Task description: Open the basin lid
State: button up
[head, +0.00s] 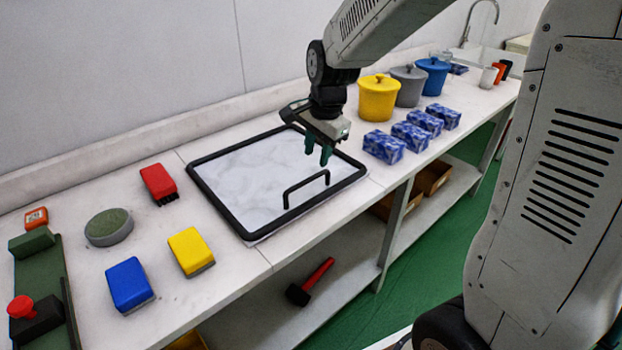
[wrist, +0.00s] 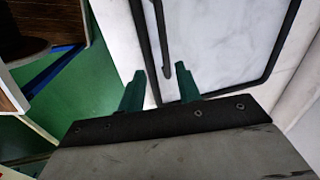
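The basin lid (head: 245,178) is a pale marbled panel with a black frame, lying flat in the counter in the head view. A black bar handle (head: 306,187) stands up near its front right side. My gripper (head: 318,158) hangs above the lid, behind the handle, with green fingers pointing down. In the wrist view, my gripper (wrist: 157,82) has its two fingers apart with nothing between them. The lid (wrist: 215,40) fills the upper right there, and the handle (wrist: 162,40) shows ahead of the fingers. The lid looks closed.
Several blue patterned boxes (head: 411,136) and yellow, grey and blue lidded pots (head: 378,97) stand right of the lid. Red, yellow (head: 191,251) and blue blocks (head: 129,285) and a round green-grey disc (head: 109,227) lie to its left. A red-handled hammer (head: 310,282) lies on the lower shelf.

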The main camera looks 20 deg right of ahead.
aim_at(307, 180)
jog(key=shift+m, duration=0.3)
jog(key=f, duration=0.2)
jog(key=w+a+f, duration=0.1)
jog(key=f, duration=0.3)
jog(key=shift+w+a+f, duration=0.2)
jog(key=shift+a, duration=0.1)
jog(key=shift+w+f, duration=0.15)
jog(key=shift+f, duration=0.45)
